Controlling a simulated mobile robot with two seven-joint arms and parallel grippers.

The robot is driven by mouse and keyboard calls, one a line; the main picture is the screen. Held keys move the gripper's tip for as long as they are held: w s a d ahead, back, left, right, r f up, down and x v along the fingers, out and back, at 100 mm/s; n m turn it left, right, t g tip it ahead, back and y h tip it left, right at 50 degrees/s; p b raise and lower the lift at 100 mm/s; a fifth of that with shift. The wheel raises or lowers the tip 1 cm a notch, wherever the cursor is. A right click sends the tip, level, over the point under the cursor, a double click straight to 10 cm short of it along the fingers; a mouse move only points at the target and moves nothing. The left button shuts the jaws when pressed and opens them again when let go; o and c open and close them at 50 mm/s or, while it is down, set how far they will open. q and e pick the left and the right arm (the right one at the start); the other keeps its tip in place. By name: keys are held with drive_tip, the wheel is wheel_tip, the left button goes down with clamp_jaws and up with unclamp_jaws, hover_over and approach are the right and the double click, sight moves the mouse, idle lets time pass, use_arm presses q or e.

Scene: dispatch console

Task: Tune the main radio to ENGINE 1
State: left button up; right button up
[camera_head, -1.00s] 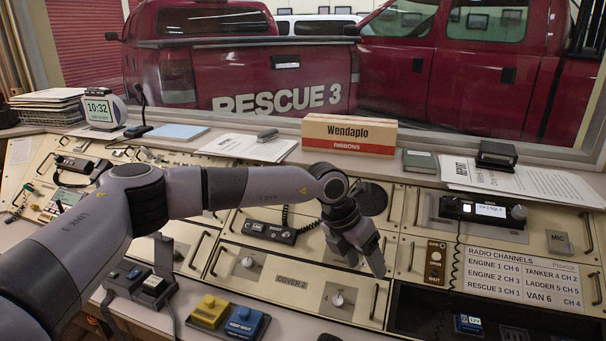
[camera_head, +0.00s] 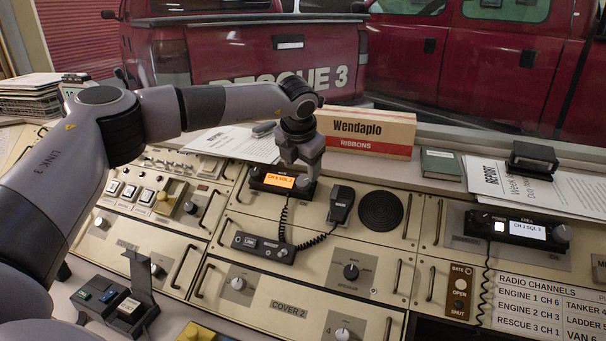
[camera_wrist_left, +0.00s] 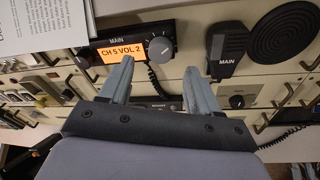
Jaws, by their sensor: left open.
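The main radio (camera_head: 271,181) is a dark box with a lit orange display near the back of the console. In the left wrist view, its display (camera_wrist_left: 124,52) reads CH 5 VOL 2, and its round grey knob (camera_wrist_left: 160,49) is on the right of its face. My left gripper (camera_head: 301,162) is at the radio's right end and partly hides the knob in the head view. In the wrist view, its open, empty fingers (camera_wrist_left: 159,68) point toward the radio, with the knob showing between the tips. I cannot tell whether they touch it. My right gripper is not in view.
A RADIO CHANNELS card (camera_head: 540,305) lists ENGINE 1 CH 6. The MAIN microphone (camera_head: 341,204) and a round speaker (camera_head: 380,211) are right of the main radio. The area radio (camera_head: 515,229) is farther right. A Wendaplo box (camera_head: 362,132) stands behind.

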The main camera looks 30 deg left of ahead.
sight(302, 181)
use_arm(q)
drive_tip(key=shift+p+x, duration=0.35)
drive_tip(key=shift+x, duration=2.3)
